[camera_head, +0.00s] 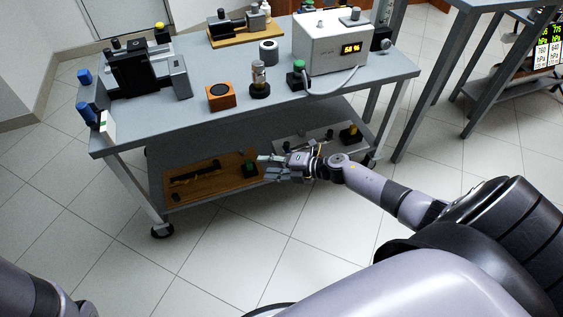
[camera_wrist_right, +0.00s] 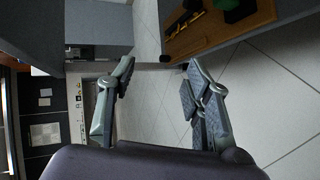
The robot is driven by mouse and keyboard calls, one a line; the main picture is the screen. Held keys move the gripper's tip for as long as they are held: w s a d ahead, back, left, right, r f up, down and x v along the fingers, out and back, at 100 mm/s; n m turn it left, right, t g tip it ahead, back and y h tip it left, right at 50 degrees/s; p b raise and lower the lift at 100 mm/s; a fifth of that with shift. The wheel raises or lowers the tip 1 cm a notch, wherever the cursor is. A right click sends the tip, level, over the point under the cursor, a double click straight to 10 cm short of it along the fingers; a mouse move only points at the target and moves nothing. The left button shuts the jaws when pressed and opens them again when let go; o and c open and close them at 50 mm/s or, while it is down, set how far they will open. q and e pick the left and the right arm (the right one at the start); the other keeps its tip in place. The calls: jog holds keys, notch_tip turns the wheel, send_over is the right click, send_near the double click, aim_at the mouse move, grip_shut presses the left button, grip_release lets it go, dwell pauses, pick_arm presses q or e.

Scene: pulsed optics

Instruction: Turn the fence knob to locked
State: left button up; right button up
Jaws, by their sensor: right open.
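A wooden board (camera_head: 186,187) lies on the cart's lower shelf and carries a dark bar (camera_head: 195,173) and a green block-like knob (camera_head: 249,168). No label shows which part is the fence knob; the green one may be it. The knob also shows at the top of the right wrist view (camera_wrist_right: 235,8), on the board (camera_wrist_right: 222,35). My right gripper (camera_head: 267,169) is open and empty, close to the right end of the board in the head view. Contact with the knob cannot be told there; in the wrist view the fingers (camera_wrist_right: 160,75) are apart from it. My left gripper is out of view.
The cart's top (camera_head: 205,70) overhangs the lower shelf. It holds a white box with a display (camera_head: 333,42), an orange block (camera_head: 221,96) and several devices. A white plate (camera_head: 300,137) lies right on the lower shelf. The tiled floor (camera_head: 235,250) in front is clear.

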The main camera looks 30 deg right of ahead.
jog(key=s+m+h+p, duration=0.1)
jog(key=m+p, duration=0.1)
jog(key=s+d+f+m+h+p, duration=0.1)
jog(key=m+p, duration=0.1)
jog(key=s+d+m+t+h+p, duration=0.1)
jog(key=m+p, duration=0.1)
jog(key=shift+s+d+f+m, duration=0.1)
jog(key=shift+s+f+m, duration=0.1)
jog(key=shift+f+m, duration=0.15)
